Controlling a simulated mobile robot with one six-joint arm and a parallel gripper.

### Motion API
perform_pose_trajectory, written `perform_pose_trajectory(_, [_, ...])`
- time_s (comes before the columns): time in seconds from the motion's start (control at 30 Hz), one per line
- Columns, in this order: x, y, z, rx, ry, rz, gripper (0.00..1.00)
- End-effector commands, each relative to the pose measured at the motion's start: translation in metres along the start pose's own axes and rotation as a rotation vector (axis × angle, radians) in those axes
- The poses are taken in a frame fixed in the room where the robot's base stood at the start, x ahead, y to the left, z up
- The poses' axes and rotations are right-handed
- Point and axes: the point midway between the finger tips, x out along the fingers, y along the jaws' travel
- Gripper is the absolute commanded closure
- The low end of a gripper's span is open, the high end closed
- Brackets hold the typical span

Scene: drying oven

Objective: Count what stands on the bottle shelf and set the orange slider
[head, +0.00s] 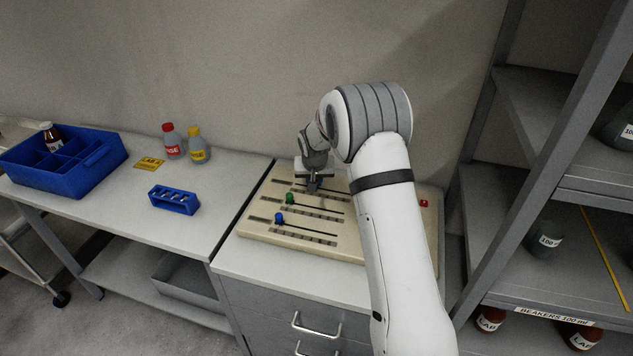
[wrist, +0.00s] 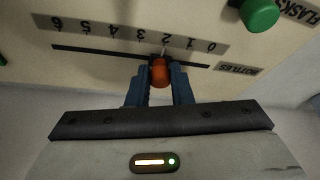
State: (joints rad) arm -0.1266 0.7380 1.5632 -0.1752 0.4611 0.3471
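The orange slider (wrist: 160,73) stands on a slotted track in the wrist view, near the 2 of a 0-to-6 scale labelled BOTTLES, seen upside down. My gripper (wrist: 161,78) has its fingers on both sides of the knob and looks shut on it. In the head view my gripper (head: 313,185) is over the far part of the beige slider panel (head: 347,246) and hides the orange slider. On the right rack, brown bottles (head: 489,320) (head: 583,338) stand low, under a BEAKERS 100 ml strip; the rack's edge cuts off part of that level.
A green slider (head: 290,198), blue slider (head: 279,217) and red piece (head: 424,203) are on the panel. Left table holds a blue crate (head: 72,182), blue rack (head: 174,201), red-capped bottle (head: 172,142) and yellow-capped bottle (head: 197,147).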

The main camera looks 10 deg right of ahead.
Motion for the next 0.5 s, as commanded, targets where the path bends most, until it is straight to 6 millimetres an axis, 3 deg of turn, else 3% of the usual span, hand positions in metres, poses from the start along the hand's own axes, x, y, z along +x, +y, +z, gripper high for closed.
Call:
perform_pose_trajectory(0.23, [-0.0002,0.0001,-0.0001,0.0,0.0,0.0,0.6])
perform_pose_trajectory(0.5, [-0.0016,0.0,-0.0001,-0.001,0.001,0.0,0.59])
